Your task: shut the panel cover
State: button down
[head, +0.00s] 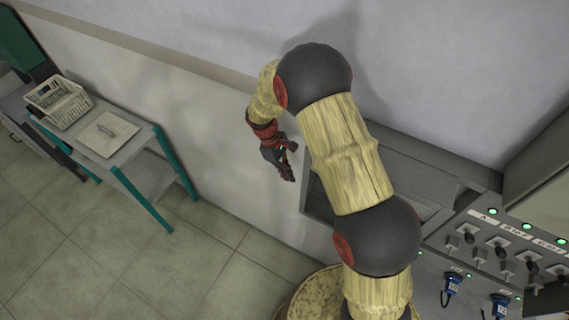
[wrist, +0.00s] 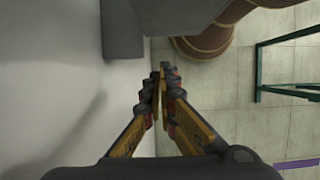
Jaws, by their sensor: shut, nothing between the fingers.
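The control panel (head: 465,236) is at the lower right of the head view, with green lights, switches and blue-handled plugs. A plain grey-green slab (head: 540,165) stands up at the right edge above the switches. It may be the panel cover, raised, but I cannot be sure, as it is cut off by the frame. My gripper (head: 287,163) is shut and empty, near the wall and left of the grey cabinet, apart from the slab. In the wrist view my gripper's fingertips (wrist: 161,80) meet. My arm hides part of the cabinet and panel.
A grey cabinet with a recessed front (head: 317,198) stands against the wall behind my arm. A grey block (wrist: 122,28) shows above the fingers in the wrist view. A teal-legged table (head: 147,170) with a white basket (head: 58,102) stands at left. The tiled floor between is clear.

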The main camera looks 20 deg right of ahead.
jog(key=shift+s+d+f+p, duration=0.3)
jog(key=shift+s+d+p, duration=0.05)
jog(key=shift+s+d, duration=0.45)
jog(key=shift+s+d+f+p, duration=0.25)
jog(key=shift+s+d+p, duration=0.05)
jog(key=shift+s+d, duration=0.45)
